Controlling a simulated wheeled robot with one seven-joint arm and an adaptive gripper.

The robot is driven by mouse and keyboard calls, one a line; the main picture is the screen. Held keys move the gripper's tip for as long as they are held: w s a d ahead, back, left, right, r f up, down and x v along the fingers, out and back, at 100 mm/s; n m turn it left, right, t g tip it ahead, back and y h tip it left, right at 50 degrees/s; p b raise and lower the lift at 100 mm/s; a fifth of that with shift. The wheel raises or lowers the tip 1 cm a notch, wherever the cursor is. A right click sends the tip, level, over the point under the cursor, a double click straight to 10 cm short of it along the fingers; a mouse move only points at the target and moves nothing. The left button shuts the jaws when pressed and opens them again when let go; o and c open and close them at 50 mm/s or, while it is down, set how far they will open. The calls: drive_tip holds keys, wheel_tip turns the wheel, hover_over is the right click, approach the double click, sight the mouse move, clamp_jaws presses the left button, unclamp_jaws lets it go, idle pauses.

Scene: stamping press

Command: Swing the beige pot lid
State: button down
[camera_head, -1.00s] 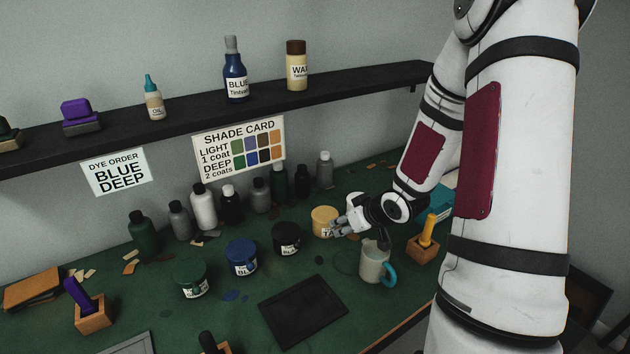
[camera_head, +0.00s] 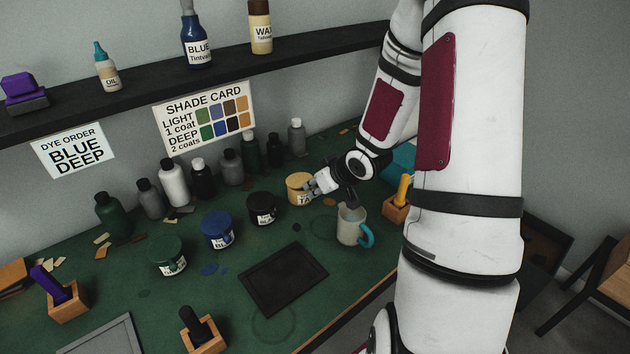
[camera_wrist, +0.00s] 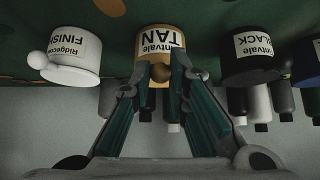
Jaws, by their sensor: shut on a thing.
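The tan pot (camera_head: 298,191) stands on the green bench top, and its beige lid (camera_head: 299,180) sits on it. In the wrist view the pot (camera_wrist: 159,41) carries a "TAN" label, and a brown knob (camera_wrist: 160,72) shows at its near side. My gripper (camera_head: 316,187) is at the right side of this pot. In the wrist view my gripper's fingertips (camera_wrist: 168,72) are shut on the brown knob. The fingers partly hide the pot's near side.
A black pot (camera_head: 263,209), a blue pot (camera_head: 217,232) and a green pot (camera_head: 168,257) stand to the left. A mug (camera_head: 351,226) with a blue handle stands close below my wrist. A white "FINISH" pot (camera_wrist: 72,58) is beside the tan pot. A dark tray (camera_head: 283,279) lies in front.

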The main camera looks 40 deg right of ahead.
drive_tip(key=shift+w+r+p, duration=0.2)
drive_tip(key=shift+r+p, duration=0.35)
drive_tip(key=shift+r, duration=0.25)
drive_tip(key=shift+w+a+r+p, duration=0.1)
drive_tip(key=shift+w+r+p, duration=0.2)
drive_tip(key=shift+r+p, duration=0.35)
drive_tip(key=shift+w+r+p, duration=0.3)
drive_tip(key=shift+r+p, duration=0.25)
drive_tip(key=shift+r, duration=0.1)
drive_tip(key=shift+w+r, duration=0.1)
drive_tip(key=shift+w, duration=0.1)
drive_tip(key=shift+w+r+p, duration=0.85)
drive_tip(key=shift+r+p, duration=0.1)
drive_tip(key=shift+w+r, duration=0.1)
drive_tip(key=shift+w, duration=0.15)
drive_tip(key=shift+w+r, duration=0.1)
